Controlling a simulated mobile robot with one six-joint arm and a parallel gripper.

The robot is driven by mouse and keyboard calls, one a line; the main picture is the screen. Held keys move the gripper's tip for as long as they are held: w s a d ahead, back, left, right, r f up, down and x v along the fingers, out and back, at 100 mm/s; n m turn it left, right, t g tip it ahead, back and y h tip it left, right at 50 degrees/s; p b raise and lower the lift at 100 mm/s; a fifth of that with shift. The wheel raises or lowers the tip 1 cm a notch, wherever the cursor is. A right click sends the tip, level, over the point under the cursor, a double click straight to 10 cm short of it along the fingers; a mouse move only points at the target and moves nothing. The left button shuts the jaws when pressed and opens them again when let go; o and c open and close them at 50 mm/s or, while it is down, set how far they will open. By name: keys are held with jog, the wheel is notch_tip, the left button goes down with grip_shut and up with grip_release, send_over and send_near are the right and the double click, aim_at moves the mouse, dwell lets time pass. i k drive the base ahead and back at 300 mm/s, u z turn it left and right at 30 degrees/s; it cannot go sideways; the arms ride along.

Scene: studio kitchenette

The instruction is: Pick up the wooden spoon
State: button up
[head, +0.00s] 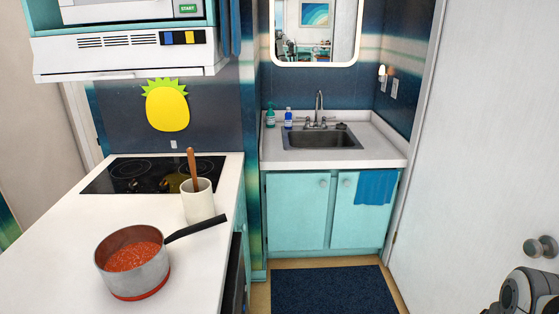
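A wooden spoon (193,168) stands upright, leaning slightly, in a white crock (199,203) on the white counter at the left. Only its brown handle shows above the rim; its lower part is hidden inside the crock. Part of my arm shows at the lower right corner, grey and black, well away from the spoon. I cannot make out gripper fingers there.
A pot (133,262) of red sauce stands on the counter (60,240) in front of the crock, its black handle (197,228) pointing right, close to the crock's base. A black cooktop (120,175) lies behind. A range hood (125,52) hangs above. A dark mat (330,290) covers the floor.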

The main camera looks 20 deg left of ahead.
aim_at(190, 155)
jog(key=u, duration=0.15)
jog(key=i, duration=0.6)
jog(key=u, duration=0.4)
jog(key=k, duration=0.85)
jog(key=u, duration=0.2)
jog(key=i, duration=0.85)
jog(key=z, duration=0.05)
